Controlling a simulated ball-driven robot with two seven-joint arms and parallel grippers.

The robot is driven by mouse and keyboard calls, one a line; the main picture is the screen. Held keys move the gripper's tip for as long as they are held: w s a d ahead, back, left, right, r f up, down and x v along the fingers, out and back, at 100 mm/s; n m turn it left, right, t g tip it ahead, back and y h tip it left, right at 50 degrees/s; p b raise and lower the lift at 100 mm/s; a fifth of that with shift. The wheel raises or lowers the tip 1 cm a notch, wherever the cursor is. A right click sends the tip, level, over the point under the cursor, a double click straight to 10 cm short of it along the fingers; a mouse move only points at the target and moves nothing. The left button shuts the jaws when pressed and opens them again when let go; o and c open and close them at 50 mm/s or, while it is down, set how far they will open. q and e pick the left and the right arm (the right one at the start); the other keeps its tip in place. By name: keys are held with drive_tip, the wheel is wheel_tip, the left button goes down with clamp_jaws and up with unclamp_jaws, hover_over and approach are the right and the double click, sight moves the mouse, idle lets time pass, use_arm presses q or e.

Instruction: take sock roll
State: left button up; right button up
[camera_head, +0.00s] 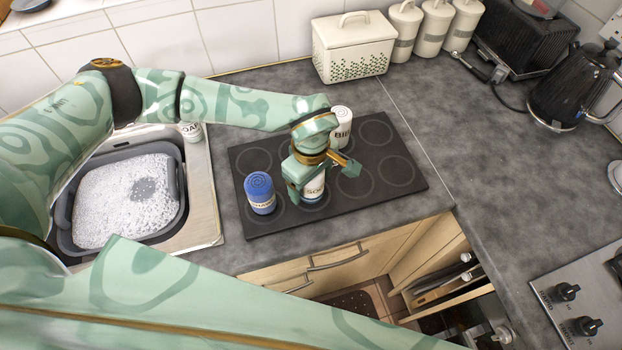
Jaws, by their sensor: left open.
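A white roll with a label starting "SO" (313,190) stands on the black hob, partly hidden under my left gripper; it appears to be the sock roll. My left gripper (321,177) is open, with its fingers spread above and about the roll's upper part. I cannot tell whether they touch it. A blue roll (260,194) with a white label stands to the left of it on the hob. Another white roll (342,128), its label starting "BI", stands behind, partly covered by my left wrist. My right gripper does not show.
The black hob (400,181) lies in the grey worktop. A sink with a grey basin of suds (178,228) is at left. A white bread bin (353,62), canisters (434,28) and a black kettle (566,92) stand behind. An open drawer (440,290) is below.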

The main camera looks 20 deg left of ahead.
use_arm(q)
drive_tip(key=c, duration=1)
drive_tip(key=shift+c, duration=0.8)
wheel_tip(320, 180, up, 10)
drive_tip(key=shift+r, duration=0.1)
drive_tip(key=shift+r+p, duration=1.15)
drive_tip(key=shift+r, duration=0.15)
